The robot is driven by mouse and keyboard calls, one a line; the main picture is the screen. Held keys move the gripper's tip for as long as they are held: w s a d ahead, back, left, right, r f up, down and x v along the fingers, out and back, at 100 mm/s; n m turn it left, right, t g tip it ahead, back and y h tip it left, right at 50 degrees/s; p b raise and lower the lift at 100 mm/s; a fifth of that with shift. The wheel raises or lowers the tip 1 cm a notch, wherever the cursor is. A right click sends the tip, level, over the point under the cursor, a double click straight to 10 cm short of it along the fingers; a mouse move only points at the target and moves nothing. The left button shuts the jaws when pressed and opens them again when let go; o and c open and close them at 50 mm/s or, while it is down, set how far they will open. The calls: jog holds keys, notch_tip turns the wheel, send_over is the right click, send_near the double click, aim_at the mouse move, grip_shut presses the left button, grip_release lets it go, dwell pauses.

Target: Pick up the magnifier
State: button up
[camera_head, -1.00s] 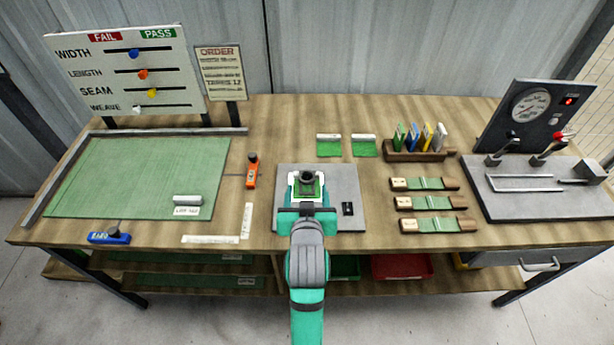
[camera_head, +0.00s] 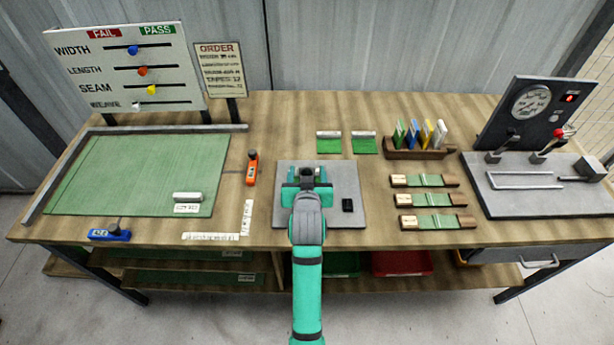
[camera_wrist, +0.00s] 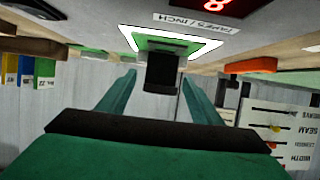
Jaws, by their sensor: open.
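The magnifier (camera_head: 307,172) is a small dark upright piece standing on the grey inspection block (camera_head: 345,180) at the middle of the bench. In the wrist view the picture is upside down, and the magnifier shows as a dark block (camera_wrist: 162,74) in front of a lit white frame with a green patch. My gripper (camera_head: 308,180) is open, with its teal fingers on either side of the magnifier. In the wrist view my gripper (camera_wrist: 160,84) has a gap on both sides of the dark block. My wrist hides the front of the block.
A green mat (camera_head: 130,175) lies on the left. An orange-handled tool (camera_head: 252,170) is left of the block. Wooden-ended green strips (camera_head: 425,181) and a holder with coloured cards (camera_head: 418,150) are on the right. A gauge machine (camera_head: 545,180) stands far right.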

jog(key=c, duration=1.2)
jog(key=shift+r, duration=0.2)
jog(key=shift+c, duration=0.2)
